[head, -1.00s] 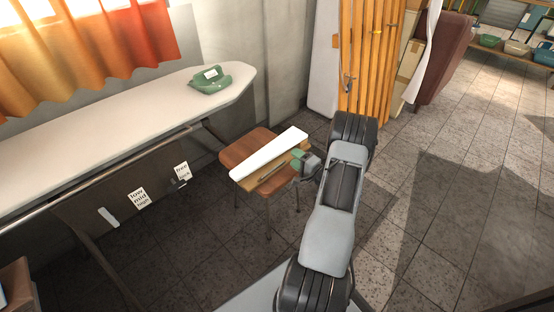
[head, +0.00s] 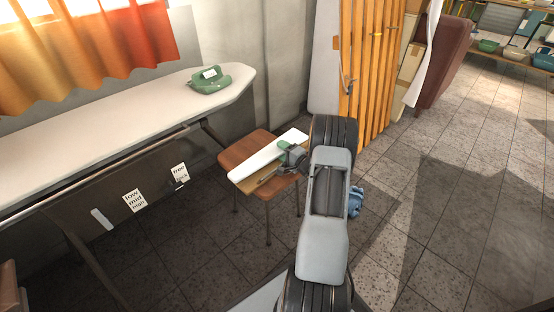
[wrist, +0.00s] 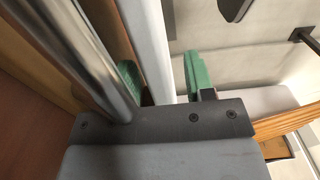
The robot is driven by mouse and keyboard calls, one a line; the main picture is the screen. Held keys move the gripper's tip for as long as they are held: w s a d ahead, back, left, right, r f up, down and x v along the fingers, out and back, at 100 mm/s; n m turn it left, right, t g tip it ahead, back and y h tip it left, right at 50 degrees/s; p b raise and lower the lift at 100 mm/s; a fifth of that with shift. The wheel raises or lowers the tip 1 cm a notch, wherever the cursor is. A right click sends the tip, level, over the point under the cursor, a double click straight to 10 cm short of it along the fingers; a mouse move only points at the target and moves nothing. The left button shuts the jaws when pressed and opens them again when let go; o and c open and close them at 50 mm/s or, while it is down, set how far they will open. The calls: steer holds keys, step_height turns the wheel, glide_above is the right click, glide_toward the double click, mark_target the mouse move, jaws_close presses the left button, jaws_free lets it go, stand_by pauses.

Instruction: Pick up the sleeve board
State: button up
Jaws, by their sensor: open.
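The sleeve board has a long white padded top (head: 259,161) over a wooden base (head: 254,182). It lies on a brown stool (head: 239,150) in the head view. My gripper (head: 288,149) is at the board's right-hand part, its green fingertip pads by the white top. In the wrist view, my gripper (wrist: 160,78) is open, with the white top's edge (wrist: 150,45) passing between the green pads. A shiny metal rod (wrist: 75,50) runs close on the left. I cannot tell whether either pad touches the board.
A large ironing board (head: 110,120) with a green iron (head: 212,78) on it stands at left. A wooden slatted screen (head: 368,70) stands behind my arm. A blue item (head: 356,202) shows beside my arm. Tiled floor (head: 430,200) is open at right.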

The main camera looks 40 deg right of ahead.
steer(key=shift+c, duration=0.4)
jaws_close()
steer(key=shift+r, duration=0.15)
